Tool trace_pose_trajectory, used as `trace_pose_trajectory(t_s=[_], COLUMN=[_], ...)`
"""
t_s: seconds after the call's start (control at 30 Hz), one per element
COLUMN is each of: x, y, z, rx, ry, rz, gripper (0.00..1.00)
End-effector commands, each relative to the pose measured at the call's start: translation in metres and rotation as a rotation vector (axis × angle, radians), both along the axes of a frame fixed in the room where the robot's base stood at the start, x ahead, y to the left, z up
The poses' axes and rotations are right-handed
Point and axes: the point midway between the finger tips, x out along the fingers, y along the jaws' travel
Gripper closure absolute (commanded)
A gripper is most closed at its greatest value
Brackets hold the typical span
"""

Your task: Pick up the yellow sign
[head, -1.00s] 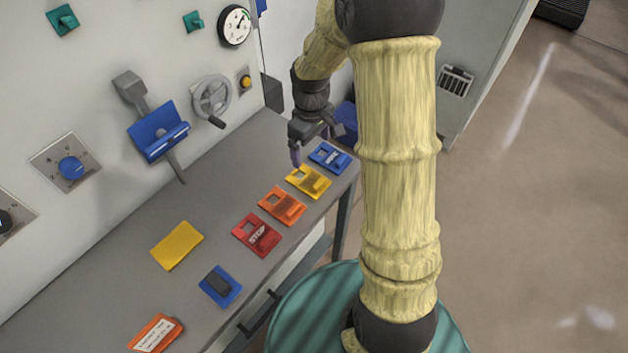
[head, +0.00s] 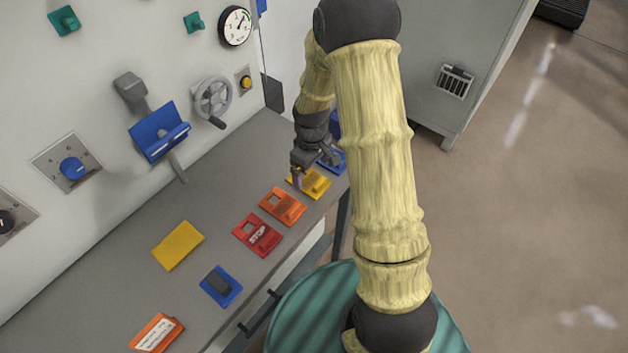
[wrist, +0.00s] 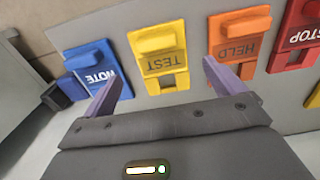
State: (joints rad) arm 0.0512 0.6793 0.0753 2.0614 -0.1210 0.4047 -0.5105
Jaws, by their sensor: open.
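The yellow sign (wrist: 158,50) reads TEST in the wrist view, has a raised block and a small slot, and lies flat in a row of signs. In the head view the same yellow sign (head: 317,184) is partly covered by my gripper (head: 312,170). In the wrist view my gripper (wrist: 166,72) is open and empty, with its two purple fingers on either side of the sign's lower part. I cannot tell whether the fingers touch the sign or the table.
A blue NOTE sign (wrist: 95,68) and an orange HELD sign (wrist: 238,42) flank the yellow one closely. A red STOP sign (head: 257,235) follows. A plain yellow plate (head: 178,246) lies apart on the grey worktop (head: 100,265). A control panel with a handwheel (head: 213,98) stands behind.

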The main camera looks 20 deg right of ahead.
Motion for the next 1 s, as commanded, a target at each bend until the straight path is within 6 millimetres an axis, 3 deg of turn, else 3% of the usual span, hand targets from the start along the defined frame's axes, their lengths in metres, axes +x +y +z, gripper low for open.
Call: trace_pose_trajectory(t_s=[0.2, 0.3, 0.83, 1.0], x=[-0.003, -0.002, -0.002, -0.002], y=[0.002, 0.002, 0.002, 0.002], z=[-0.032, -0.038, -0.039, -0.039], rx=[0.0, 0.0, 0.0, 0.0], ry=[0.005, 0.001, 0.0, 0.0], rz=[-0.001, 0.0, 0.0, 0.0], gripper=[0.05, 0.05, 0.05, 0.37])
